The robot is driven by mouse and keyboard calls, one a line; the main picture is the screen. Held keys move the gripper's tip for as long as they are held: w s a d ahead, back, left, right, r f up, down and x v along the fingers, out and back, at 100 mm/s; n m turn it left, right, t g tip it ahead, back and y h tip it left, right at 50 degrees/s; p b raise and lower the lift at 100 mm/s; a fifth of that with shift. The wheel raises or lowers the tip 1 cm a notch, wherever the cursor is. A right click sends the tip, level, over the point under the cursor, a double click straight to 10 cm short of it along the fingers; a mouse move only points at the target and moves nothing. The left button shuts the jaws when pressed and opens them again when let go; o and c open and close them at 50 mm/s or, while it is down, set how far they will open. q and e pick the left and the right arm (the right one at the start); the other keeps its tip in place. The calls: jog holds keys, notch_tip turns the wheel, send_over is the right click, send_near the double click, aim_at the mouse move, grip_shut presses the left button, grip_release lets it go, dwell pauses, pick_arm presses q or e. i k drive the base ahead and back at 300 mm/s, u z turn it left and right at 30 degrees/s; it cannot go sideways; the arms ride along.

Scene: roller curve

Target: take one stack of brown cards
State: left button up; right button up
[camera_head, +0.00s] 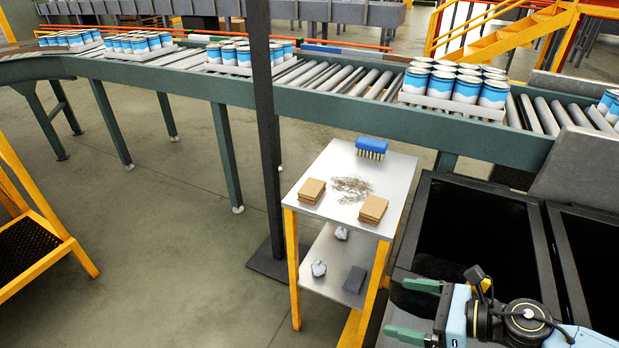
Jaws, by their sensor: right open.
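Two stacks of brown cards lie on the top of a small metal table (322,202). One stack (312,190) is on the left side of the tabletop, and the other stack (373,209) is near its right front corner. My right gripper (405,309) is at the lower right, with its green fingers apart and nothing between them. It is in front of and to the right of the table, apart from both stacks. My left gripper is not in view.
A blue brush (371,147) and a grey pile of scraps (351,188) share the tabletop. Crumpled bits and a dark block (354,279) lie on the lower shelf. A dark post (266,130) stands left of the table. A roller conveyor (335,95) with can trays runs behind; black bins (475,230) stand right.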

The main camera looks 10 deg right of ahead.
aim_at(312, 191)
jog(key=i, duration=1.2)
